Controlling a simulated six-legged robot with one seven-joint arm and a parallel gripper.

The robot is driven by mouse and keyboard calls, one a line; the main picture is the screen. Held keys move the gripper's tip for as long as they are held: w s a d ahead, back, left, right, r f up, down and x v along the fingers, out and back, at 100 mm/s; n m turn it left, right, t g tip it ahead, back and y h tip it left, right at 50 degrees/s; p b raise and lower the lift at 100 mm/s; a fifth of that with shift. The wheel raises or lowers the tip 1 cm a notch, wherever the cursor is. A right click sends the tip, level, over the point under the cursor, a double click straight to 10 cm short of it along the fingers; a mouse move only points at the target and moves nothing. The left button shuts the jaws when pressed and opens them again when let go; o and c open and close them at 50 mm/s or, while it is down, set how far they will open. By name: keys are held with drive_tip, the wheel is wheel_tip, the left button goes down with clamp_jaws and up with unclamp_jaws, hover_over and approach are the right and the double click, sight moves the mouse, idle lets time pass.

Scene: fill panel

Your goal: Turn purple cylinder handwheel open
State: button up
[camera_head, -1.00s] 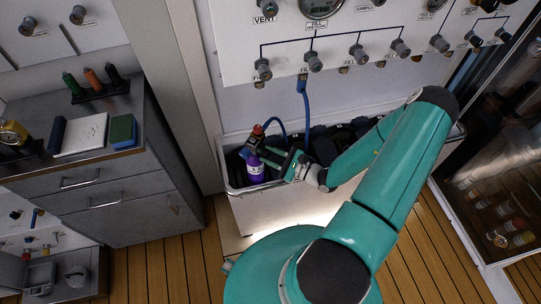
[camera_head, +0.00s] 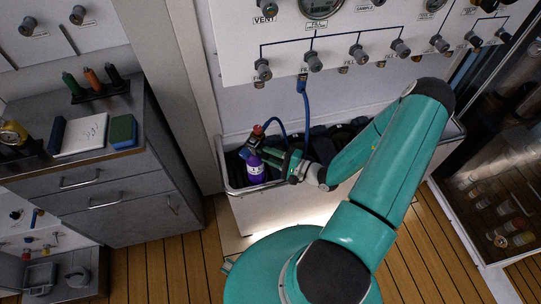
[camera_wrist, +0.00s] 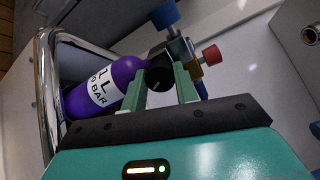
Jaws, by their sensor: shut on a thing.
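The purple cylinder (camera_head: 255,173) stands at the left end of the white trough in the head view. In the wrist view the purple cylinder (camera_wrist: 92,92) carries a white label reading 1 L. Its black handwheel (camera_wrist: 160,77) sits at the neck, between the two green fingers. My gripper (camera_wrist: 164,80) is shut on this handwheel. In the head view my gripper (camera_head: 263,153) reaches the cylinder top from the right, and its fingers hide most of the handwheel. A red knob (camera_wrist: 211,54) and a blue knob (camera_wrist: 164,13) are on the fitting beyond it.
The white trough (camera_head: 280,215) has a metal rail and holds dark cylinders to the right. A blue hose (camera_head: 305,108) runs from the valve panel (camera_head: 235,65) down to the cylinder top. A grey drawer cabinet (camera_head: 100,185) stands left. Wooden floor lies below.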

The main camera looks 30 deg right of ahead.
drive_tip(key=shift+n, duration=0.6)
drive_tip(key=o, duration=1)
drive_tip(key=shift+c, duration=0.2)
drive_tip(key=v, duration=1.3)
drive_tip(key=shift+s+d, duration=0.2)
drive_tip(key=shift+s, duration=0.1)
